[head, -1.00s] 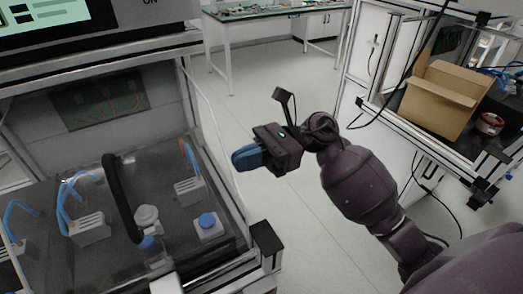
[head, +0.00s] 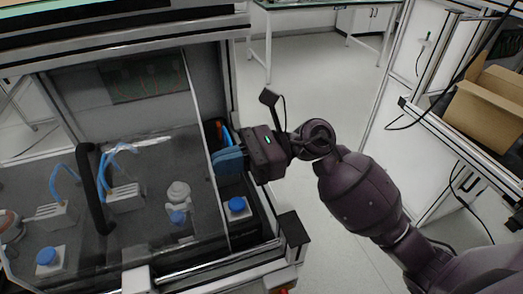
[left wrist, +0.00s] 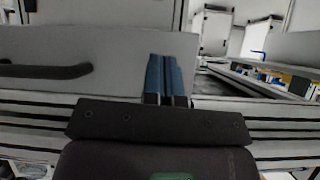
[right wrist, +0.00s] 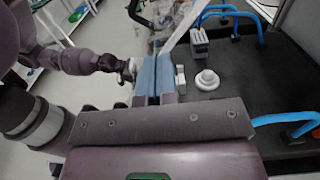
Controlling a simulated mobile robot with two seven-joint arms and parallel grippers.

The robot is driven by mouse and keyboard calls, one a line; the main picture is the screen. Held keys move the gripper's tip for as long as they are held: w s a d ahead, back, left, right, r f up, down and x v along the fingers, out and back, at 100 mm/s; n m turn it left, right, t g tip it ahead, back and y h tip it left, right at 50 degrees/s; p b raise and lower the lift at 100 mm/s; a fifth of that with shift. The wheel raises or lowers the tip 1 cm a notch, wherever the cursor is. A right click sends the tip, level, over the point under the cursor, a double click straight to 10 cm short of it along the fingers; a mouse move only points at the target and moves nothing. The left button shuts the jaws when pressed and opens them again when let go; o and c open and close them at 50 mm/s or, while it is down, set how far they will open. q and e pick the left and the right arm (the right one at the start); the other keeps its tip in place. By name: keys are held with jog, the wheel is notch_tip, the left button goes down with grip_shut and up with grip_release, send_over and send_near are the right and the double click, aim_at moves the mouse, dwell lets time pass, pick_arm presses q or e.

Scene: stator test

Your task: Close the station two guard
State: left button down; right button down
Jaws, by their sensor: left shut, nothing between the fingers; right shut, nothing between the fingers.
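The station guard (head: 145,160) is a clear panel with a black handle (head: 92,190) in the head view. Its right edge stands left of the right side post, with a gap between. My right gripper (head: 228,163) is shut and empty at that gap, beside the panel edge; whether it touches is unclear. In the right wrist view its blue fingers (right wrist: 154,75) are together over the dark station floor. My left gripper (left wrist: 171,75) shows only in the left wrist view, shut and empty before a grey panel (left wrist: 110,55) with a dark handle (left wrist: 45,70).
A white fixture (head: 178,195) and blue-topped blocks (head: 237,206) stand inside the station. Blue hoses (head: 118,160) rise from grey blocks. A black corner piece (head: 293,229) sits at the station's front right. A cardboard box (head: 488,108) lies on a bench at right. Floor between is clear.

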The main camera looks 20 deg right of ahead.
aim_at(175, 171)
jog(key=a, duration=0.7)
jog(key=shift+s+r, duration=0.1)
jog(key=shift+s, duration=0.05)
pick_arm(q)
jog(key=shift+s+a+p, duration=0.1)
jog(key=shift+s+p, duration=0.2)
jog(key=shift+s, duration=0.1)
pick_arm(e)
jog(key=shift+a, duration=0.6)
pick_arm(q)
jog(key=shift+w, duration=0.15)
